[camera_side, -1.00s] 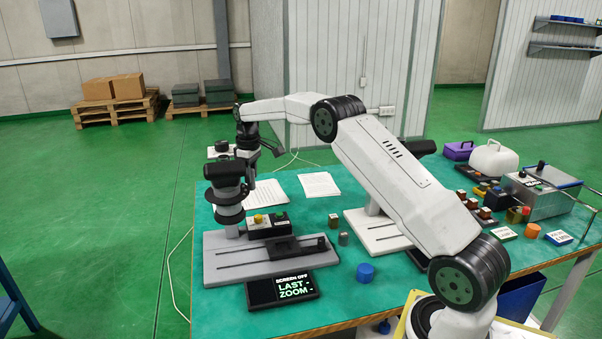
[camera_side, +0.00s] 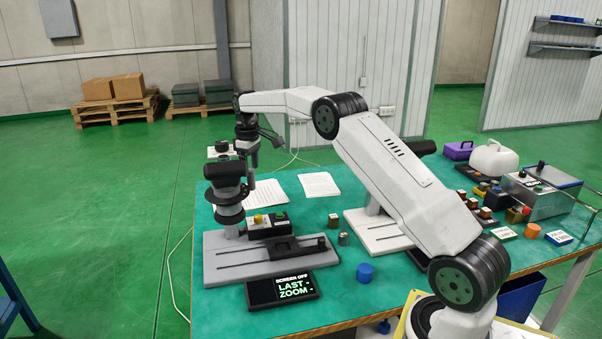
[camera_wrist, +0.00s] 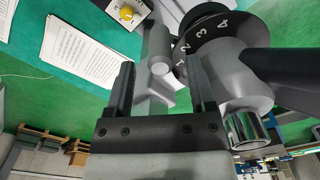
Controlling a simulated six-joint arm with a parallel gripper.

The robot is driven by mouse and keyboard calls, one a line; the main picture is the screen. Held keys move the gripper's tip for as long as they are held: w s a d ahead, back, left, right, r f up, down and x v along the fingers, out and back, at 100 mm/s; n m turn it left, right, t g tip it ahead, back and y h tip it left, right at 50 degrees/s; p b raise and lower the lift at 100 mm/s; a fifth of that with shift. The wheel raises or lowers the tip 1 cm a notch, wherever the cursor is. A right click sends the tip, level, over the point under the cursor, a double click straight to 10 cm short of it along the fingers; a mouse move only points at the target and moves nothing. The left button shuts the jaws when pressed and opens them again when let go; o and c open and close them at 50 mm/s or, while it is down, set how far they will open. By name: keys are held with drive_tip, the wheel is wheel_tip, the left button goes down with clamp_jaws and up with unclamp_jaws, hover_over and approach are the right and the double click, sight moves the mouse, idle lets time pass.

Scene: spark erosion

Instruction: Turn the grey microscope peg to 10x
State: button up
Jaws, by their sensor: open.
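The microscope (camera_side: 230,205) stands at the left of the bench in the side view, dark-headed on a grey slotted base. In the wrist view its black ring (camera_wrist: 205,32) carries white numbers; 2, 3 and 4 are legible. A grey cylinder with a rounded end, seemingly the peg (camera_wrist: 160,69), shows between the fingers in the picture, beside the ring. My gripper (camera_wrist: 160,62) is open, with a finger on each side of it and no visible contact.
A black box with a yellow knob (camera_side: 258,218) is near the column. Paper sheets (camera_side: 319,185) lie behind. A blue cylinder (camera_side: 364,272) stands on the free front bench area.

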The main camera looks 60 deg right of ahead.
sight(251, 169)
drive_tip(key=shift+r, duration=2.6)
drive_tip(key=shift+s+r, duration=0.1)
clamp_jaws()
drive_tip(key=s+d+r+t, duration=0.1)
drive_tip(key=s+t, duration=0.3)
drive_tip(key=s, duration=0.6)
drive_tip(key=shift+s+d+r+y, duration=0.3)
drive_tip(key=shift+s+d+r, duration=0.05)
drive_tip(key=shift+r, duration=0.55)
